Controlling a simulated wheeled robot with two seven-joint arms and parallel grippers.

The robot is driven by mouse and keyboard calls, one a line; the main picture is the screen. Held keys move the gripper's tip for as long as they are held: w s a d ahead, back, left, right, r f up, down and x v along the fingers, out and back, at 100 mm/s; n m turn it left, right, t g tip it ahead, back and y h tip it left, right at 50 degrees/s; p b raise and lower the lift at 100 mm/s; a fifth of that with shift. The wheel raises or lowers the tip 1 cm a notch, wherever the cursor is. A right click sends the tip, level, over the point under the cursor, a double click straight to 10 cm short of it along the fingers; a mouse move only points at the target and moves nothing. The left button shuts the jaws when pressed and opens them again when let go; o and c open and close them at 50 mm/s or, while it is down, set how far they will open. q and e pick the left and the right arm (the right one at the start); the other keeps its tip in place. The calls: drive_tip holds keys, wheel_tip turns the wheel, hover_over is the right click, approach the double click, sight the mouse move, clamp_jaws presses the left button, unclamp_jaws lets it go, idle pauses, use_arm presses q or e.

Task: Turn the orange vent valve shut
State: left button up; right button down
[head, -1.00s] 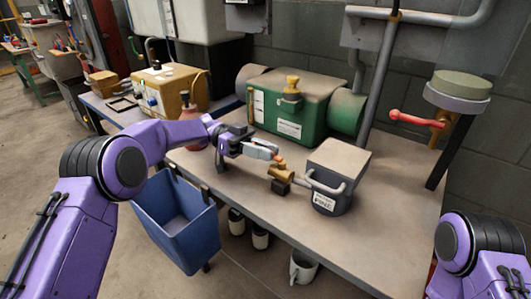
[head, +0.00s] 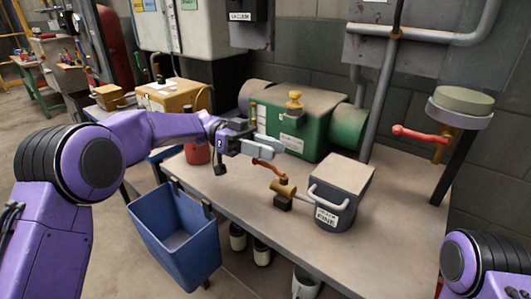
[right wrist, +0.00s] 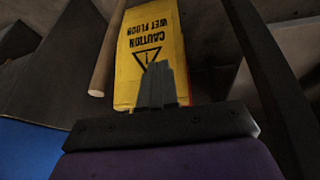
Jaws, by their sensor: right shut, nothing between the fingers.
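The grey pot (head: 338,195) with a pale handle stands close right of the valve. A green tank (head: 295,125) is behind. A red-handled valve (head: 420,133) is at right. A blue bin (head: 178,235) hangs at the front. A yellow wet-floor sign (right wrist: 150,45) is behind my right gripper.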

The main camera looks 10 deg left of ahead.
use_arm(q)
drive_tip(key=s+d+r, duration=0.1)
drive_tip(key=s+r, duration=0.5)
drive_tip(key=s, duration=0.5)
drive_tip(key=shift+d+r+b, duration=0.2)
drive_tip(key=shift+d+b, duration=0.15)
drive_tip(key=shift+d, duration=0.05)
